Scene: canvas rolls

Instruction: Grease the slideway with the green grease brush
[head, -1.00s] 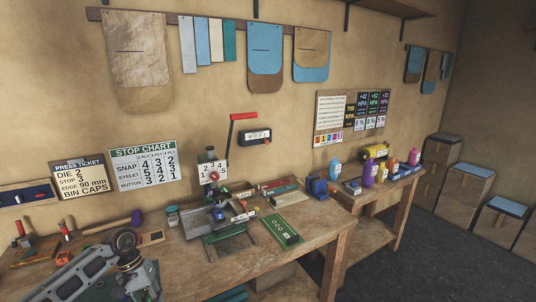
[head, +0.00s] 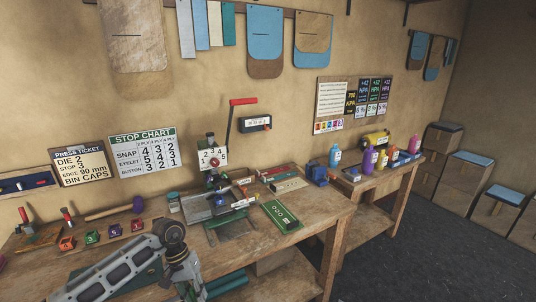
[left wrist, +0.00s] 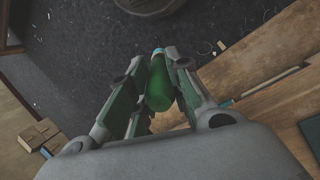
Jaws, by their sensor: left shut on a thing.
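My left gripper (left wrist: 154,58) is shut on a green, rounded handle-like thing (left wrist: 158,88) with a light blue end, which appears to be the green grease brush. Its bristles cannot be made out. In the wrist view it is over the dark floor, beside a wooden edge. In the head view my left arm reaches in at the bottom, in front of the bench, and the gripper tips are not clear there. A press (head: 212,157) with a red-handled lever stands on the bench. A grey metal bed (head: 228,216) in front of it may be the slideway. My right gripper is not in view.
On the workbench (head: 317,212), a green board (head: 281,215) lies right of the press. Bottles (head: 369,158) stand on the farther bench. Dark floor is open at right.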

